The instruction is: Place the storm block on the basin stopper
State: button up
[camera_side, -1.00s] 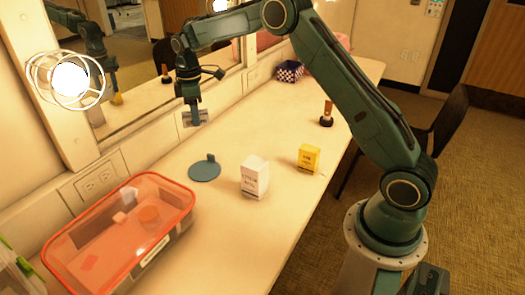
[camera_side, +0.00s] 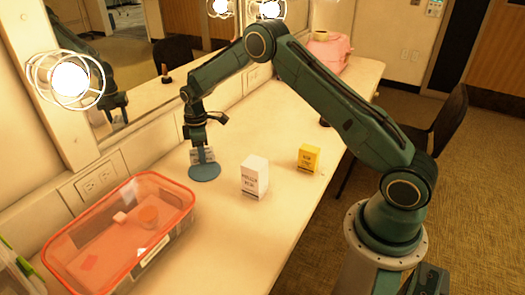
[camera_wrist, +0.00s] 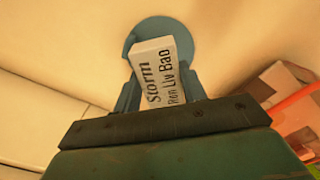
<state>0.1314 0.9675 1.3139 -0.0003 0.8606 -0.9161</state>
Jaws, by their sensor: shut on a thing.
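The storm block is a small white block with black lettering reading "Storm" in the wrist view (camera_wrist: 155,60). It also shows in the side view (camera_side: 203,156). My gripper (camera_side: 203,153) is shut on it, pointing down, with a finger on each side in the wrist view (camera_wrist: 160,92). The basin stopper (camera_side: 205,174) is a flat blue-grey disc on the counter, and it shows behind the block in the wrist view (camera_wrist: 178,32). The block is over or at the disc's far part. I cannot tell whether they touch. The block covers part of the disc.
A white carton (camera_side: 255,177) and a yellow box (camera_side: 308,158) stand right of the stopper. A clear red-rimmed bin (camera_side: 120,230) is at the front left. The mirror wall (camera_side: 130,75) runs behind. The counter between bin and carton is clear.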

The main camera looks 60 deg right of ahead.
aim_at(204, 170)
jog(key=shift+f, duration=2.1)
jog(key=shift+f, duration=0.15)
jog(key=o, duration=1)
notch_tip(204, 170, up, 11)
jog(key=shift+f, duration=0.15)
jog(key=shift+r, duration=0.85)
